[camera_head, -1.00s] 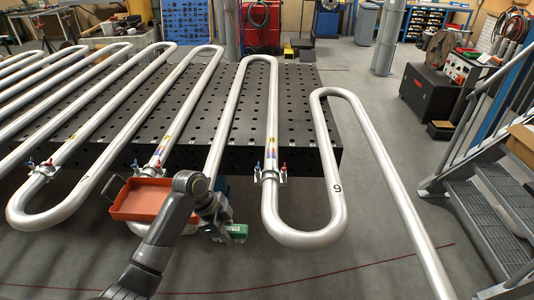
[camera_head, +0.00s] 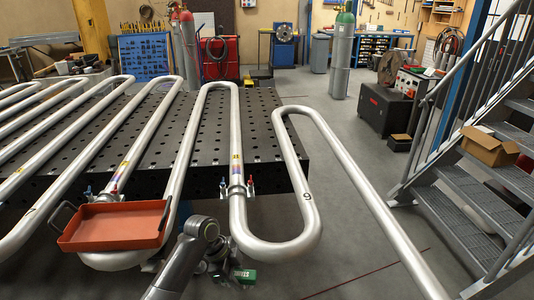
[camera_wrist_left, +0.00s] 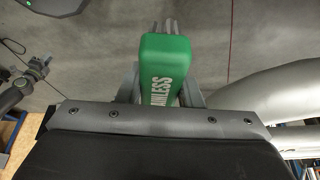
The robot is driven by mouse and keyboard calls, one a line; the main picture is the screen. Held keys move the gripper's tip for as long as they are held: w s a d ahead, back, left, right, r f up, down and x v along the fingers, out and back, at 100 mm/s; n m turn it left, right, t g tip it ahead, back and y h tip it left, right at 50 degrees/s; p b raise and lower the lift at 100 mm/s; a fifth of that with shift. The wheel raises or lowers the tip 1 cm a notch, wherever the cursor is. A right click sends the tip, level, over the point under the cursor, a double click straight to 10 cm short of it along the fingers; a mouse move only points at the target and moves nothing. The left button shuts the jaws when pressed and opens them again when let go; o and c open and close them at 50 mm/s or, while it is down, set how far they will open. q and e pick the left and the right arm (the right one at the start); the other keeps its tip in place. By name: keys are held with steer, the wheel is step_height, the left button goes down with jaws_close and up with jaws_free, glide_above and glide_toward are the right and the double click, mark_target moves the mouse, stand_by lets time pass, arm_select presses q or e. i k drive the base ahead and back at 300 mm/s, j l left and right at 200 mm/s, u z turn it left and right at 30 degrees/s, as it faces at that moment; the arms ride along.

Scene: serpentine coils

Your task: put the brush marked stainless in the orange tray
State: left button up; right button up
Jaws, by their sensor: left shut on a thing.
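The orange tray (camera_head: 112,228) with dark handles shows at the left of the head view, in front of the coil bends. My left gripper (camera_head: 232,274) is low in the head view, to the right of the tray and apart from it. It is shut on a green brush (camera_head: 245,277). In the left wrist view the green brush (camera_wrist_left: 165,62) sits between the fingers, and white letters ending in "NLESS" show on it. The rest of the brush is largely hidden by the gripper. My right gripper is not in view.
Silver serpentine coils (camera_head: 275,249) lie over a black perforated table (camera_head: 262,150), with bends overhanging its front edge. Small clamps (camera_head: 237,190) sit on the tubes. Metal stairs (camera_head: 470,215) stand at the right.

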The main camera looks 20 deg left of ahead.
mark_target(119, 229)
steer(key=k+j+z, duration=0.2)
steer(key=j+z, duration=0.15)
steer(key=j, duration=0.15)
steer(key=k+j+z, duration=0.3)
steer(key=j, duration=0.15)
steer(key=k+j+z, duration=0.2)
steer(key=j+z, duration=0.15)
